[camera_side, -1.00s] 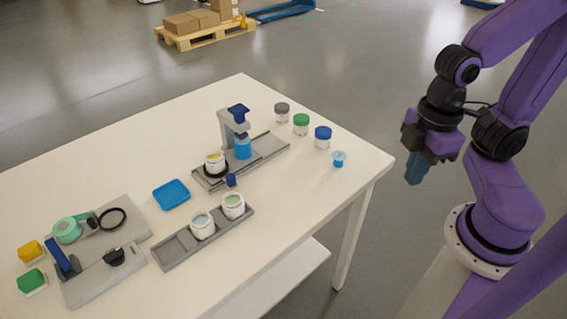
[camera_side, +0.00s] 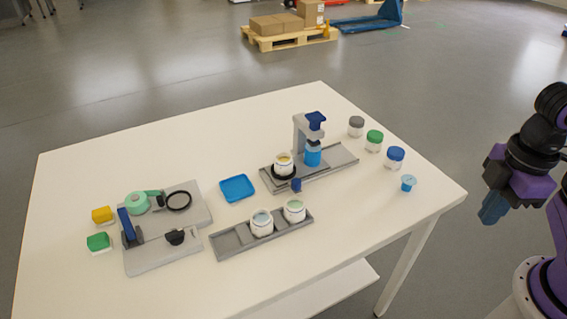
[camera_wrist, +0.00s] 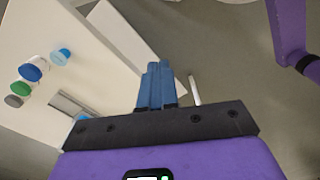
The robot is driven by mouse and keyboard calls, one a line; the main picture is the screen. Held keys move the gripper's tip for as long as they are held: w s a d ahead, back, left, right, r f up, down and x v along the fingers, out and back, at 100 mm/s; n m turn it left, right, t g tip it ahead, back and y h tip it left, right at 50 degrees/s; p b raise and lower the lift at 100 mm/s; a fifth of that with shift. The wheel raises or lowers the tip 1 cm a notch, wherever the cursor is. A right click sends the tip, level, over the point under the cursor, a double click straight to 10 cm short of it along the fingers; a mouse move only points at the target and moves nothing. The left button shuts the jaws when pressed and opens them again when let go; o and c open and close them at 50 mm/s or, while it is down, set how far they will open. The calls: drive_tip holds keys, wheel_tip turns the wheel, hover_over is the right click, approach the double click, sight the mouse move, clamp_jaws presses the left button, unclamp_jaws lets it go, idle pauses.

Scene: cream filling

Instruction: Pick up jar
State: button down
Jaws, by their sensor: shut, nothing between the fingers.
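Two open white jars stand in the grey tray at the front: one with pale blue contents (camera_side: 262,223) and one with pale green contents (camera_side: 294,211). A third open jar with yellow contents (camera_side: 284,164) sits in a black ring on the filling station. Lidded jars stand at the right: grey (camera_side: 356,126), green (camera_side: 374,141) and blue (camera_side: 395,158). My gripper (camera_side: 493,208) is off the table's right edge, well apart from every jar. In the wrist view its blue fingers (camera_wrist: 157,84) are together and empty. The blue-lidded jar also shows there (camera_wrist: 34,69).
The filling station (camera_side: 340,158) with a blue-topped post stands mid-table. A small light-blue cup (camera_side: 408,183) is near the right edge. A blue dish (camera_side: 237,188) and a grey board (camera_side: 160,260) with tools lie left. The table's front right is bare.

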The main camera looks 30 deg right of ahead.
idle(0.4)
drive_tip(key=c, duration=0.6)
unclamp_jaws()
